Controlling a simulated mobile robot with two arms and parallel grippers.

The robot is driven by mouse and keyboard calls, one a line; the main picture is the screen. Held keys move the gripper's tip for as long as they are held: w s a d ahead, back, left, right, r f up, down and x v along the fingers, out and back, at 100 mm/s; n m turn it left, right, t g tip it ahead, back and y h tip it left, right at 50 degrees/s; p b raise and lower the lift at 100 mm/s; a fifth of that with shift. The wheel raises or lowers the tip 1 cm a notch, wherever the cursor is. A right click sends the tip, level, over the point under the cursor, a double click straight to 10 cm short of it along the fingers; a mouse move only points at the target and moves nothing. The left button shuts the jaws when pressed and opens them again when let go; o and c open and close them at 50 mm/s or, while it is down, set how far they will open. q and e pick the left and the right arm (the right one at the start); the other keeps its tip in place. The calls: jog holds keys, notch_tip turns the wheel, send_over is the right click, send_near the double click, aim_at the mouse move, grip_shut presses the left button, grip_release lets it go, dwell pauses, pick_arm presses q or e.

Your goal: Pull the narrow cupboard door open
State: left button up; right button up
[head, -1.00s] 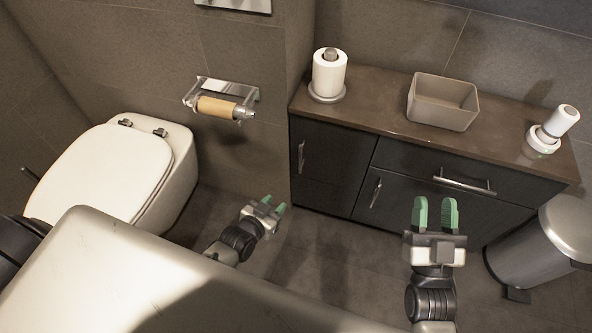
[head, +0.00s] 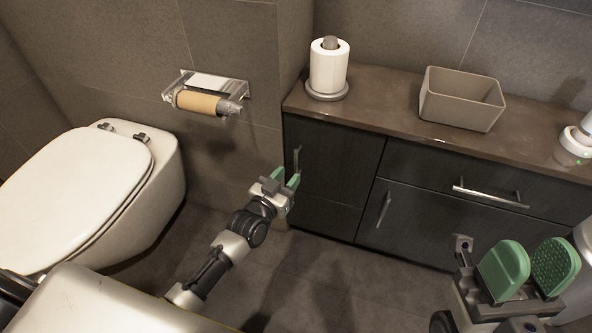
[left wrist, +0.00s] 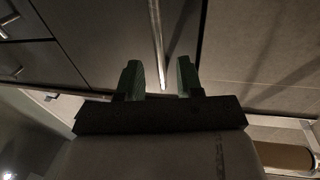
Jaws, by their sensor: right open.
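The narrow cupboard door (head: 338,160) is the dark left-hand door of the vanity, and it looks closed. Its upright metal handle (head: 297,160) is near its left edge. My left gripper (head: 287,178) is open at the lower end of this handle. In the left wrist view the handle (left wrist: 157,45) runs down between the two green fingers (left wrist: 160,80), with gaps on both sides; I cannot tell whether it is deep between them. My right gripper (head: 530,262) is open and empty at the lower right, in front of the vanity.
The brown countertop (head: 390,112) holds a paper roll on a stand (head: 329,68), a beige bin (head: 461,100) and a white device (head: 577,140). A wider door and a drawer (head: 455,180) lie to the right. The toilet (head: 90,190) and a wall roll holder (head: 207,98) are left.

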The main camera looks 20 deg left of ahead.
aim_at(295, 168)
pick_arm(q)
jog(key=shift+b+x, duration=0.7)
jog(key=shift+x, duration=1.7)
grip_shut()
